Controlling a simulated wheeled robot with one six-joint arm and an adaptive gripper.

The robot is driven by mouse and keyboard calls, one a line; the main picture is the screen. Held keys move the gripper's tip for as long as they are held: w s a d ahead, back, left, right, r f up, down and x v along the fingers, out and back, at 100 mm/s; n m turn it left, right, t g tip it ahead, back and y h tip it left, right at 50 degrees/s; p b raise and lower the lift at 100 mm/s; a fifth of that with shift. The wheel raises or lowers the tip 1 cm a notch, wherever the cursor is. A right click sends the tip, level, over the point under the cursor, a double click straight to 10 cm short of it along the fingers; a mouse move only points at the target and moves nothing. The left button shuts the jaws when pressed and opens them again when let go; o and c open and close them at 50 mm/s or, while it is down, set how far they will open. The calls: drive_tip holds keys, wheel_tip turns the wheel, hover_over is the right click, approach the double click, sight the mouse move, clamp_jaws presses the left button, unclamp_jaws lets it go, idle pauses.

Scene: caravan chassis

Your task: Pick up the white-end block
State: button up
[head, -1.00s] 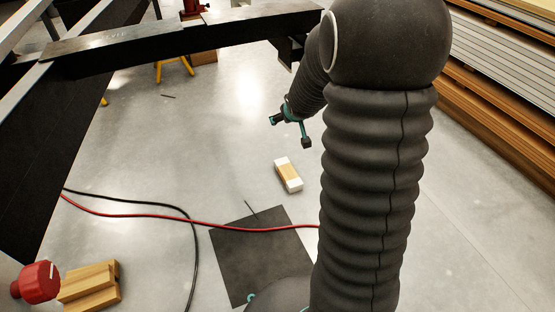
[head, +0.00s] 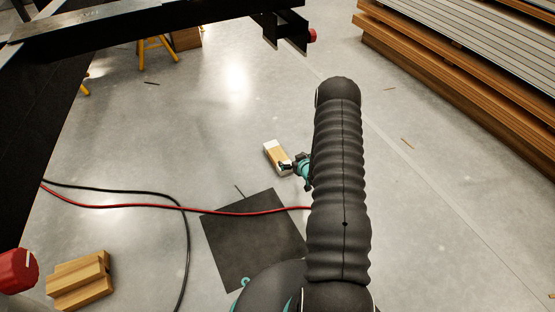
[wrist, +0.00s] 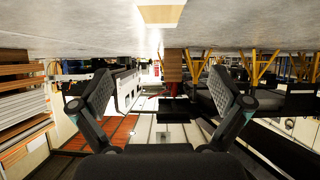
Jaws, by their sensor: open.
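The white-end block (head: 272,152) lies on the grey floor near the middle of the head view. It is a wooden block with a white end at its far side; its near end is partly covered by my gripper. In the wrist view, part of the block (wrist: 161,14) shows at the top edge, pale wood with a lighter end, cut off by the frame. My gripper (head: 287,165) is low beside the block's near right end in the head view. In the wrist view my gripper (wrist: 161,90) has its two fingers wide apart with nothing between them. I cannot tell whether it touches the block.
A dark mat (head: 250,240) lies on the floor nearer me, with a red cable (head: 130,205) and a black cable across the floor. Stacked wood blocks (head: 80,281) sit at lower left. The black chassis beam (head: 130,27) crosses the upper left. Stacked boards (head: 470,75) stand at right.

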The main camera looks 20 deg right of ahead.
wheel_tip(320, 180, down, 2)
drive_tip(key=b, duration=0.2)
approach(278, 154)
drive_tip(key=x, duration=0.8)
drive_tip(key=shift+s+f, duration=0.1)
drive_tip(key=shift+f, duration=0.05)
drive_tip(key=c, duration=1.4)
drive_tip(key=shift+c, duration=0.3)
